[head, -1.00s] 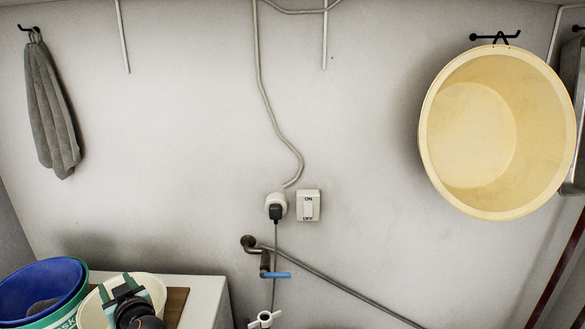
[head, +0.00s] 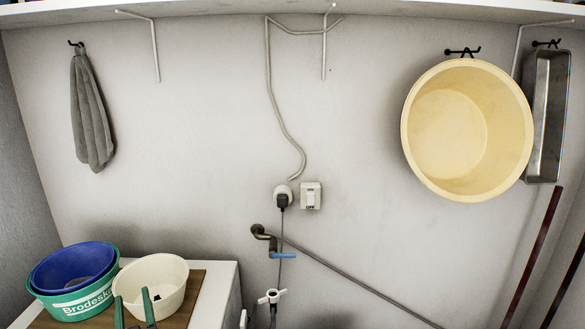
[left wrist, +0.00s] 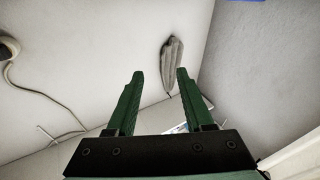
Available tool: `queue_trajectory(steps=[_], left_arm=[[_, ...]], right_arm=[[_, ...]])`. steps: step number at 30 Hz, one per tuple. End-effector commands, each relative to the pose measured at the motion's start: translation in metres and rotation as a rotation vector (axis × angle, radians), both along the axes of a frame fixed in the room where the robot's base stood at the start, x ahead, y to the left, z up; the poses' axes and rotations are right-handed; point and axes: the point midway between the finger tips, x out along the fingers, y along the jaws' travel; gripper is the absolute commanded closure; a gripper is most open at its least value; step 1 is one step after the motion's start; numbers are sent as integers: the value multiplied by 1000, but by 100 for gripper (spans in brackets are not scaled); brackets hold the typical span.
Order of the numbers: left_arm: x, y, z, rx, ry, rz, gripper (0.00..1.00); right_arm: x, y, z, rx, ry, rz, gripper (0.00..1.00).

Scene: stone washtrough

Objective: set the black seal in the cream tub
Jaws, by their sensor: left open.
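The cream tub (head: 172,300) is a small round open tub on the board at the lower left of the head view. A small black thing (head: 157,295) shows inside it, low down; it may be the black seal, but it is too small to be sure. My left gripper (head: 133,296) has green fingers. It is open, with its fingertips overlapping the tub's front in the head view; how far apart they are in depth I cannot tell. In the left wrist view the fingers (left wrist: 159,73) are apart with nothing between them. My right gripper is not in view.
A blue bowl (head: 62,262) sits in a green lettered tub (head: 75,307) left of the cream tub. Both are by the brown board (head: 196,291) on a white counter (head: 220,290). A large yellow basin (head: 500,150) and grey cloth (head: 90,110) hang on the wall.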

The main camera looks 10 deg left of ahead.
Motion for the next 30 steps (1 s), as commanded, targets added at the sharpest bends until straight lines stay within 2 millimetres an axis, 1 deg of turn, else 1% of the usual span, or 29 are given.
queue_trajectory(steps=[1, 5, 6, 8, 9, 11, 12, 14, 15, 17, 18, 21, 22, 24, 27, 30], left_arm=[[-6, -19, -7, 23, -17, -78, 48], [-19, -72, -24, 67, -30, -307, 48], [-24, -90, -34, 73, -15, -378, 48], [-34, -115, -51, 75, 24, -481, 48], [-42, -130, -64, 70, 58, -545, 48], [-56, -153, -85, 58, 122, -637, 48], [-66, -167, -102, 46, 176, -691, 48], [-85, -185, -128, 22, 270, -763, 48], [-99, -195, -147, 4, 338, -802, 48], [-121, -207, -174, -27, 446, -844, 48], [-136, -212, -191, -48, 520, -861, 48], [-173, -218, -228, -94, 689, -870, 48], [-183, -218, -237, -106, 733, -866, 48], [-203, -217, -253, -130, 818, -850, 48], [-222, -213, -267, -149, 897, -825, 48], [-230, -211, -273, -156, 933, -810, 48]], right_arm=[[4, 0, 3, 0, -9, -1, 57], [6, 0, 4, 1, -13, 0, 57], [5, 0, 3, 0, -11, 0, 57], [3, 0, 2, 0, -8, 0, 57], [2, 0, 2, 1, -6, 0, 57], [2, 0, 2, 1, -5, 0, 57], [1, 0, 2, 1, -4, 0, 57], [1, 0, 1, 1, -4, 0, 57], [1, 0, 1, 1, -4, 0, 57], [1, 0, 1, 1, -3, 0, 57], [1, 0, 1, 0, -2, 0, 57], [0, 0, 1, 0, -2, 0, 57], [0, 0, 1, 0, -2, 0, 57], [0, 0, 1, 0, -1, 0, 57], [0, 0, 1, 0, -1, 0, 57], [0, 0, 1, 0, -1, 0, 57]])
